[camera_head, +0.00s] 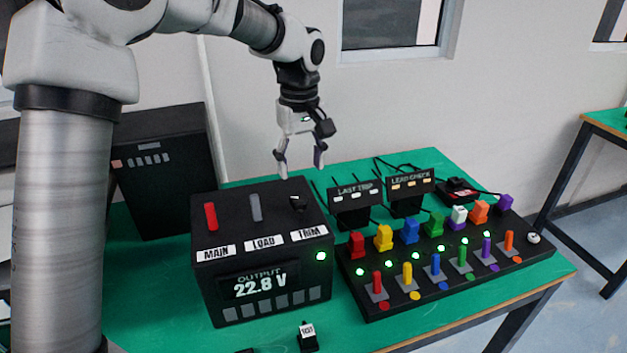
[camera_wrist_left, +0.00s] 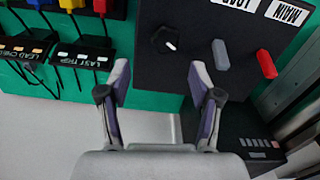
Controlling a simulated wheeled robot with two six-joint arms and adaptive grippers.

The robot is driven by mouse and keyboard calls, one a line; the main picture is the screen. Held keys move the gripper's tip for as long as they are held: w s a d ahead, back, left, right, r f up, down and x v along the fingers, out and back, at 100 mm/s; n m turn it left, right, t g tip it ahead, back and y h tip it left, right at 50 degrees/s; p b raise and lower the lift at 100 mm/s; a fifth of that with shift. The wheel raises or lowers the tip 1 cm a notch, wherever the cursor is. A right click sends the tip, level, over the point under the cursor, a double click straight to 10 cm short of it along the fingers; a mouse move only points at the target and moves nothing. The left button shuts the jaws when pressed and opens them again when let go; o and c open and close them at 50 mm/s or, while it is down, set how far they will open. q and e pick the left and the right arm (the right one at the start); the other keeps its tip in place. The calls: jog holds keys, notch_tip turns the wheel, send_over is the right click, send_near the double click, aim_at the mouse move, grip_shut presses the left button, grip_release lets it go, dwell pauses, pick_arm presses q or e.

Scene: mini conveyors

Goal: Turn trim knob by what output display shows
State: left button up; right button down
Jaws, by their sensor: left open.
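The trim knob (camera_head: 298,203) is a small black knob with a white mark, on top of the black power box (camera_head: 205,285) above its TRIM label (camera_head: 309,234). It also shows in the left wrist view (camera_wrist_left: 166,40). The output display (camera_head: 259,284) on the box's front reads 22.8 V. A green light (camera_head: 320,256) glows beside it. My left gripper (camera_head: 300,172) is open and empty, above and behind the knob, apart from it. In the left wrist view its two fingers (camera_wrist_left: 162,95) stand wide apart. My right gripper is in neither view.
The red MAIN lever (camera_head: 210,216) and grey LOAD lever (camera_head: 255,207) stand left of the knob. A board (camera_head: 400,306) of colored switches and plugs lies to the right. LAST TRIP (camera_head: 355,204) and LEAD CHECK (camera_head: 410,193) panels stand behind it. A black cabinet (camera_head: 165,190) stands at left.

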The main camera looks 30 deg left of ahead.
aim_at(299, 198)
pick_arm(q)
jog(key=f, duration=0.6)
jog(key=shift+s+f, duration=0.35)
jog(key=shift+s, duration=0.05)
jog(key=shift+w+f, duration=0.1)
jog(key=shift+f, duration=0.1)
jog(key=shift+r, duration=0.15)
jog(key=shift+s, duration=0.2)
jog(key=c, duration=1.1)
